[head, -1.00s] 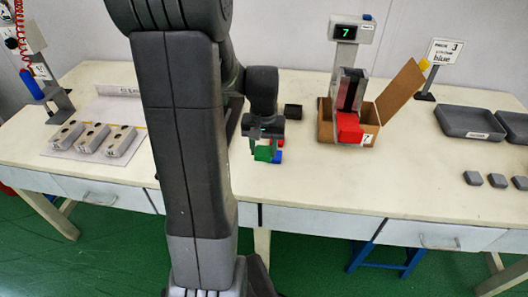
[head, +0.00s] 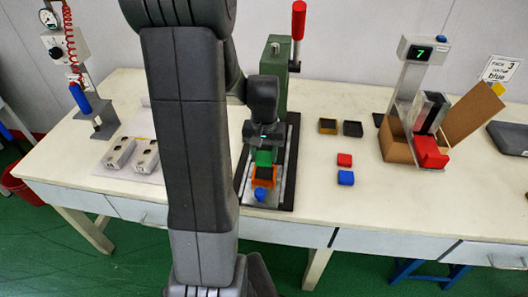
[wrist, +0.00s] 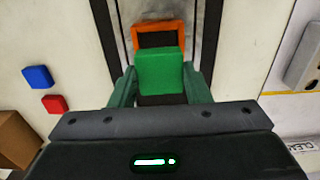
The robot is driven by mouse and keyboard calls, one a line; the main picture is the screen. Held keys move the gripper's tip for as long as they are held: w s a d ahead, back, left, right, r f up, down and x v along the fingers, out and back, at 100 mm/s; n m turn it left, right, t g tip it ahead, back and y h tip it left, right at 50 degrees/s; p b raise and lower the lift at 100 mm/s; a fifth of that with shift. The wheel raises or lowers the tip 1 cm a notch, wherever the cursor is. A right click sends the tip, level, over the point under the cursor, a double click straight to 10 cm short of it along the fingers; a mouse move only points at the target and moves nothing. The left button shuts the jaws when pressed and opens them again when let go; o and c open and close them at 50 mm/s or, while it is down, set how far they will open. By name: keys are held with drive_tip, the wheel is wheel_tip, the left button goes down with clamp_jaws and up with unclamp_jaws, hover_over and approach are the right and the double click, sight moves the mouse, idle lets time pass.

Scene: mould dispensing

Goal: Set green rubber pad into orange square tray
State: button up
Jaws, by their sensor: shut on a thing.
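The green rubber pad (wrist: 160,70) is held between my gripper's two fingers (wrist: 160,84). It also shows below my gripper (head: 264,143) in the head view (head: 264,157). The orange square tray (head: 262,184) sits on the metal strip of a black-edged fixture. In the wrist view its orange rim (wrist: 160,24) frames a dark inside, just beyond the pad. The pad hides the near side of the tray there. I cannot tell the gap between the pad and the tray.
A green press body with a red handle (head: 298,22) stands behind the tray. A cardboard box (head: 400,143) stands further right. The front table right of the fixture is clear.

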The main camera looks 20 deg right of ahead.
sight(264, 173)
drive_tip(key=shift+f+b, duration=1.7)
drive_tip(key=shift+f, duration=0.6)
drive_tip(key=shift+f, duration=0.4)
drive_tip(key=o, duration=1.1)
drive_tip(key=shift+c, duration=0.2)
drive_tip(key=shift+r, duration=0.1)
wheel_tip(264, 173, up, 14)
drive_tip(key=shift+f, duration=0.2)
drive_tip(key=shift+f, duration=0.1)
wheel_tip(264, 173, down, 14)
drive_tip(key=shift+r, duration=0.5)
